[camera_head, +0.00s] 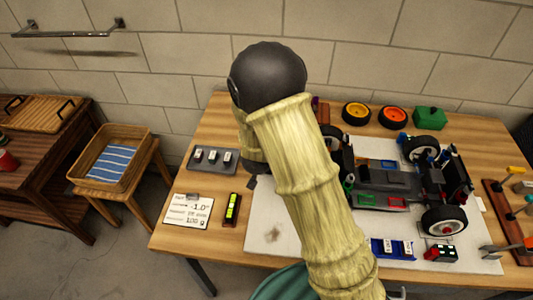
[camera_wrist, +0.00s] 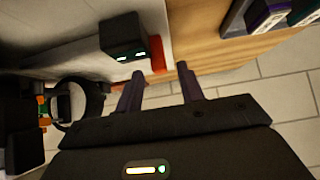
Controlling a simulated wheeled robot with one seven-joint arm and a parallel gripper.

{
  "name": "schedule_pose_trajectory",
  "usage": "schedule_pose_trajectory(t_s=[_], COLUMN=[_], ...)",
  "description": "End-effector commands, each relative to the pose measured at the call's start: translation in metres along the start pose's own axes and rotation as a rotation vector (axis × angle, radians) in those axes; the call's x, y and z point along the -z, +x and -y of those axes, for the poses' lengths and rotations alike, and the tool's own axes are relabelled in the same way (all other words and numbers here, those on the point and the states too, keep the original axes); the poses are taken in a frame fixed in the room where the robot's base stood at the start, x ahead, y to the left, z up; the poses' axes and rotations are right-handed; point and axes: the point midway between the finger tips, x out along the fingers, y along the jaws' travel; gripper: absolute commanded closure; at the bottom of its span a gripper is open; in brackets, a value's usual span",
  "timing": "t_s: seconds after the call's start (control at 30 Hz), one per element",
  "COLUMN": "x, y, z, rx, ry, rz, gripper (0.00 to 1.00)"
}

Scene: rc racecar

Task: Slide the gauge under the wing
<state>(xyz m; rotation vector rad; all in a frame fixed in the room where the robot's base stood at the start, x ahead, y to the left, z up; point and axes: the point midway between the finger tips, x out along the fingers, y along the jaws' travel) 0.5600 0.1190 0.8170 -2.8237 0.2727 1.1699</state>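The car (camera_head: 385,185), dark with black tyres, stands on a white mat on the table. I cannot clearly make out its wing. A small black and red block (camera_head: 440,254) with white marks lies in front of the car. A black device with a yellow-green face (camera_head: 232,208) lies left of the mat. I cannot tell which is the gauge. In the wrist view, my gripper (camera_wrist: 160,72) has its two fingers apart with nothing seen between them. A black block with white marks (camera_wrist: 123,37) and a red part lies just beyond the fingertips. My arm hides much of the middle in the head view.
A card (camera_head: 188,211) and a grey tray (camera_head: 201,167) are at the table's left. A blue tray (camera_head: 392,248) is at the front. Yellow (camera_head: 356,113) and orange (camera_head: 393,118) wheels and a green box (camera_head: 431,117) are at the back. Tools lie at the right.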

Motion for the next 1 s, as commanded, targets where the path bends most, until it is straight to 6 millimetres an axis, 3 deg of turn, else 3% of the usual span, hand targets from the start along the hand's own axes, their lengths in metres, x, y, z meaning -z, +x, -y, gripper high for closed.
schedule_pose_trajectory(t_s=[0.23,0.6,0.67,0.8,1.0], x=[-0.001,0.000,0.000,0.000,0.000], y=[0.038,0.045,0.045,0.045,0.045], z=[0.000,0.000,0.000,0.000,0.000], rx=[-0.001,0.000,0.000,0.000,0.000], ry=[0.001,0.001,0.001,0.001,0.001], rz=[0.001,0.000,0.000,0.000,0.000], gripper=[0.62,0.62,0.70,0.97,1.00])
